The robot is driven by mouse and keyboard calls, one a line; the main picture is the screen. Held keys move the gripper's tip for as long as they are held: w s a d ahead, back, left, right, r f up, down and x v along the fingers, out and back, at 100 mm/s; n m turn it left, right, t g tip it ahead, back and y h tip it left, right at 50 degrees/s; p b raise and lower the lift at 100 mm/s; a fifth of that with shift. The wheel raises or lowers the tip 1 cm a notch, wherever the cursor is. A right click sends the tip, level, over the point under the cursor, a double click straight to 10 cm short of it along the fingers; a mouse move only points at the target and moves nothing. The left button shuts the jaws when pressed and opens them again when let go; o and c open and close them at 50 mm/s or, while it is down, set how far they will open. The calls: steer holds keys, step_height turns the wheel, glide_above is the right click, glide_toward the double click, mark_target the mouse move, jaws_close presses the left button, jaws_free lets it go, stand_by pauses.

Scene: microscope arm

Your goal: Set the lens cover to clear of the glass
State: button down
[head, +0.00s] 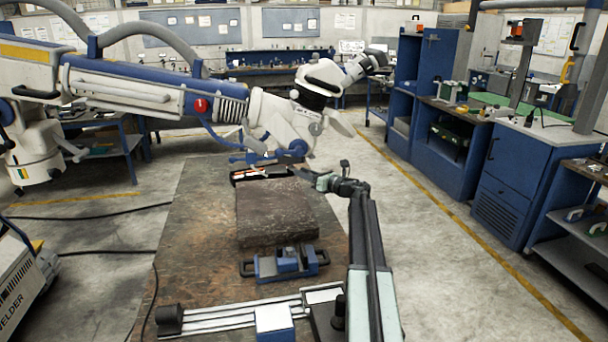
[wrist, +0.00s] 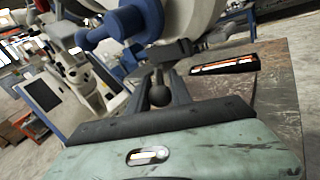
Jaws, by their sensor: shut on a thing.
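The microscope head (head: 285,122), white with blue parts, hangs at the end of its long arm over the bench. A blue part of it (wrist: 128,22) fills the top of the wrist view, with a small dark grey tab (wrist: 172,52) below it. I take this tab for the lens cover's handle, but I cannot tell the cover's outline or position. My gripper (head: 292,167) reaches up from the right to the underside of the head. In the wrist view its dark fingers (wrist: 168,72) close together on the tab. The glass is hidden.
Below the head, the brown workbench (head: 200,235) carries a dark slab (head: 275,212), a blue vise (head: 287,262) and a black tray with orange-red items (wrist: 223,67). Blue cabinets (head: 505,180) stand to the right. The floor between bench and cabinets is clear.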

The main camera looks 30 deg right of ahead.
steer(key=shift+s+f, duration=0.1)
steer(key=shift+f, duration=0.05)
steer(key=c, duration=1.3)
jaws_free()
steer(key=shift+a, duration=0.1)
steer(key=v, duration=0.7)
steer(key=shift+s, duration=0.3)
steer(key=shift+d, duration=0.2)
